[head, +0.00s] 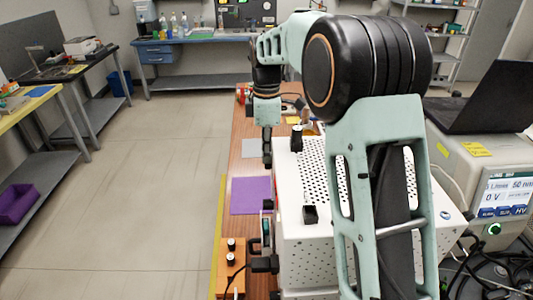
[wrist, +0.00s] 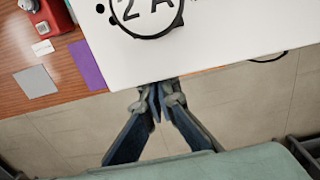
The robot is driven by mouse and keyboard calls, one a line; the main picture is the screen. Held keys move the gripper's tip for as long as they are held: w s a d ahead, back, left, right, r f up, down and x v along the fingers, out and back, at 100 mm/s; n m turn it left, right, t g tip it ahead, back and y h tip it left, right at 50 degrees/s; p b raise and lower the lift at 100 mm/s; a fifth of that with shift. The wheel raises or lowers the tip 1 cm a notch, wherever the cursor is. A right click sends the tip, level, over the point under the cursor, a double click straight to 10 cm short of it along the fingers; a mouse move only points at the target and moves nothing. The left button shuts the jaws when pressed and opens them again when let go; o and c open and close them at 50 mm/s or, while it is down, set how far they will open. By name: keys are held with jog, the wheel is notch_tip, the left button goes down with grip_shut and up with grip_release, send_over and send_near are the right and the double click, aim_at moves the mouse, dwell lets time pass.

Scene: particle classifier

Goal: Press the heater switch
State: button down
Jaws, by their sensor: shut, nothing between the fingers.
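I cannot tell for sure which part is the heater switch. A dark module with a green face (head: 266,228) sits at the left side of the white perforated box (head: 313,240). My gripper (head: 267,160) points down near the box's far left edge, with its fingers together and empty. In the wrist view, the closed fingertips (wrist: 159,88) are at the edge of a white panel (wrist: 220,40) marked "2A" inside a black ring. Whether they touch it is unclear.
An orange box (head: 230,280) with black knobs stands at the front of the wooden bench. A purple mat (head: 251,195) lies left of the white box. A black laptop (head: 485,100) sits on a grey instrument at the right.

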jog(key=shift+f+b, duration=0.65)
jog(key=shift+f, duration=0.85)
jog(key=shift+r, duration=0.1)
notch_tip(320, 180, up, 12)
jog(key=shift+s, duration=0.15)
